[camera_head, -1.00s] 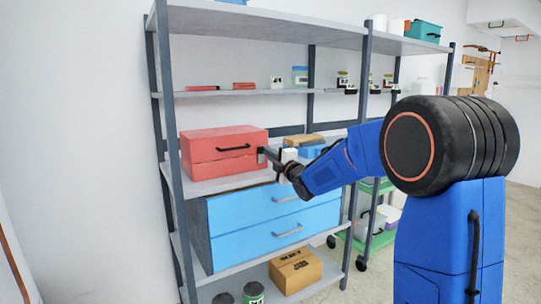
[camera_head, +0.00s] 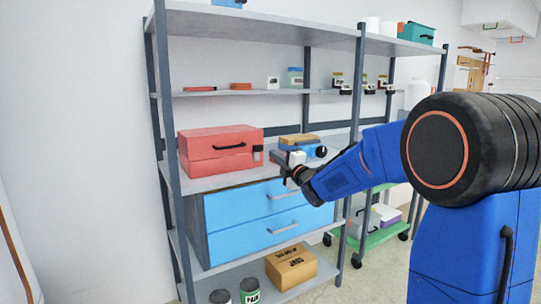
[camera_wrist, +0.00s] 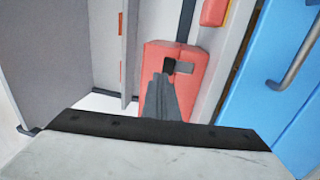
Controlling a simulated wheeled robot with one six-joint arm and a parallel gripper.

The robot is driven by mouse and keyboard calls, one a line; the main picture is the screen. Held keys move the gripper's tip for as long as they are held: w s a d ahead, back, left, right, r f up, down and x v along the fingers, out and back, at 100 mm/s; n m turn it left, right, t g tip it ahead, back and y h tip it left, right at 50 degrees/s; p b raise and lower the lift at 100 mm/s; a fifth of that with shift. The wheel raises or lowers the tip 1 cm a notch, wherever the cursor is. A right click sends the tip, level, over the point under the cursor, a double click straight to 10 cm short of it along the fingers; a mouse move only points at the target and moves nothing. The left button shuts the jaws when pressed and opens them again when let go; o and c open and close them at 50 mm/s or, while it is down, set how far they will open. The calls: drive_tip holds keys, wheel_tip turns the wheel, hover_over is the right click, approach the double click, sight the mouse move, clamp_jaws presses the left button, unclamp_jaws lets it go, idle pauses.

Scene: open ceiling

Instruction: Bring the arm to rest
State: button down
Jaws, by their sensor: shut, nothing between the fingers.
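My gripper (camera_head: 278,158) is at the end of my blue arm (camera_head: 355,168), in front of the shelf rack. Its fingers are together with nothing between them. In the wrist view the dark fingers (camera_wrist: 162,97) point toward the red toolbox (camera_wrist: 192,91), in front of its latch. In the head view the red toolbox (camera_head: 211,165) sits closed on the middle shelf, left of the fingertips. A small gap seems to separate the fingers from the box.
Blue drawers (camera_head: 265,206) stand below the gripper and show at the right of the wrist view. A blue case (camera_head: 312,151) is behind it on the shelf. A cardboard box (camera_head: 291,268) is on the bottom shelf. A green cart (camera_head: 375,236) stands to the right.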

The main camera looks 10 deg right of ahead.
drive_tip(key=s+d+f+m+g+h, duration=0.2)
drive_tip(key=s+d+f+m, duration=0.15)
drive_tip(key=s, duration=0.45)
drive_tip(key=s+d+f+m+g+h, duration=0.25)
drive_tip(key=s+m, duration=0.25)
drive_tip(key=s, duration=0.3)
drive_tip(key=s+d+f+m+g+h, duration=0.15)
drive_tip(key=s+m, duration=0.25)
drive_tip(key=s, duration=0.4)
drive_tip(key=s+f+m+g, duration=0.2)
drive_tip(key=s+f+m, duration=0.1)
drive_tip(key=s, duration=0.7)
drive_tip(key=s+a+f+m+g, duration=0.1)
drive_tip(key=s+f+m+g, duration=0.2)
drive_tip(key=s+f, duration=0.3)
drive_tip(key=s+a+f+m+g, duration=0.1)
drive_tip(key=s+f+m+g, duration=0.2)
drive_tip(key=s, duration=1)
drive_tip(key=shift+s+f, duration=0.35)
drive_tip(key=shift+f, duration=0.4)
